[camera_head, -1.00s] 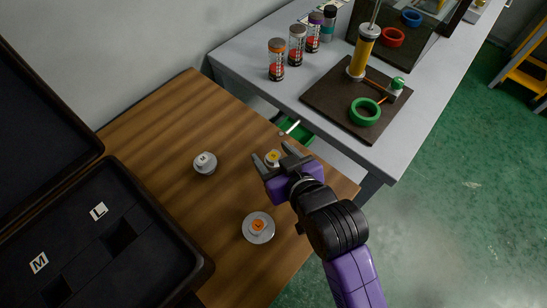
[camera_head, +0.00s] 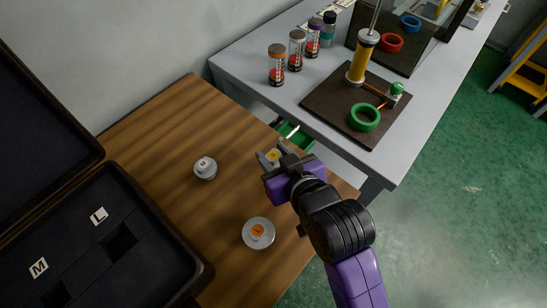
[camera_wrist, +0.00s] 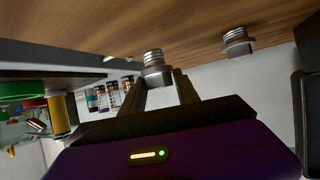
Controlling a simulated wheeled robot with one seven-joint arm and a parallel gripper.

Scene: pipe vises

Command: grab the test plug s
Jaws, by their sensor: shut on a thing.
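The small test plug with a yellow top (camera_head: 273,155) is between the fingers of my gripper (camera_head: 273,160), near the far right part of the wooden table. Its label is too small to read. In the wrist view the plug (camera_wrist: 154,68) shows a silver threaded end and a hex collar, with the two fingers closed on it. I cannot tell whether it touches the table. A plug marked M (camera_head: 204,167) stands on the table to the left. A wider plug with an orange top (camera_head: 258,231) stands nearer, below my gripper.
An open black case (camera_head: 150,235) with slots marked L and M lies at the left. A grey bench (camera_head: 240,68) behind holds several vials (camera_head: 276,66), a dark board (camera_head: 325,98) and a green ring (camera_head: 365,117). A green bin (camera_head: 296,133) sits between table and bench.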

